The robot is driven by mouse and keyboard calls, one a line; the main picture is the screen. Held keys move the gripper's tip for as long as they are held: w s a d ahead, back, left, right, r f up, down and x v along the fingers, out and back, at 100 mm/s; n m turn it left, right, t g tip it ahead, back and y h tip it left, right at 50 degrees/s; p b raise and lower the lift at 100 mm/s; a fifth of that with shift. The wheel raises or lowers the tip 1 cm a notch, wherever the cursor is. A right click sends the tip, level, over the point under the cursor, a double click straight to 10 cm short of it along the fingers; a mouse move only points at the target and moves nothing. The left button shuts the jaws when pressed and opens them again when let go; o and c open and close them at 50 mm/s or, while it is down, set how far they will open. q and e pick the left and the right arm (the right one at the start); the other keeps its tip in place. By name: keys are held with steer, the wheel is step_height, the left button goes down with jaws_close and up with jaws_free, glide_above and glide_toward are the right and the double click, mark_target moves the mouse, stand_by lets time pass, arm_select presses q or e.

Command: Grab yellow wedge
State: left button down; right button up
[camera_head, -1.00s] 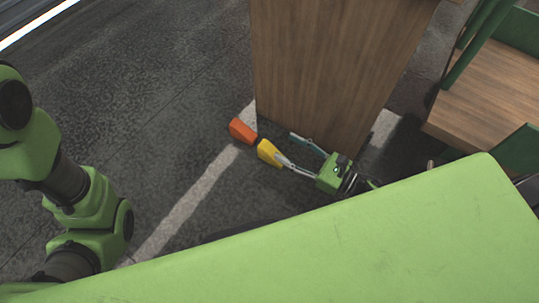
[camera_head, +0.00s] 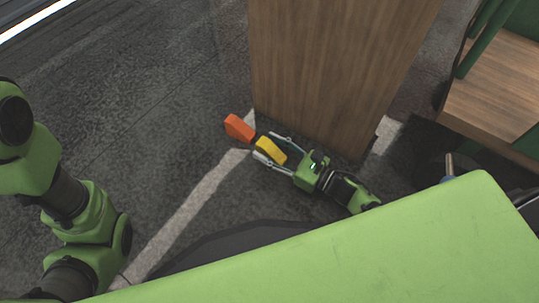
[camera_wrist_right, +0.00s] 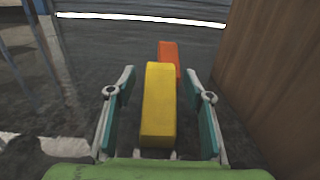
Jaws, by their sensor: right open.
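The yellow wedge (camera_head: 271,150) lies on the dark floor beside the wooden cabinet. It also shows in the right wrist view (camera_wrist_right: 159,105), between the two fingers of my right gripper (camera_wrist_right: 160,112). The gripper is open, with one finger on each side of the wedge and a visible gap on both sides. In the head view my right gripper (camera_head: 273,148) reaches in low from the right around the wedge. My left arm shows at the left edge of the head view, but its gripper is out of view.
An orange wedge (camera_head: 239,127) lies just beyond the yellow one; it also shows in the right wrist view (camera_wrist_right: 168,56). The wooden cabinet (camera_head: 335,75) stands close beside my right gripper. A wooden-topped green frame (camera_head: 497,95) is at the right. Floor to the left is clear.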

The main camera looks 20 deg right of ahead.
steer(key=shift+w+a, duration=0.15)
steer(key=c, duration=1.3)
steer(key=shift+r, duration=0.15)
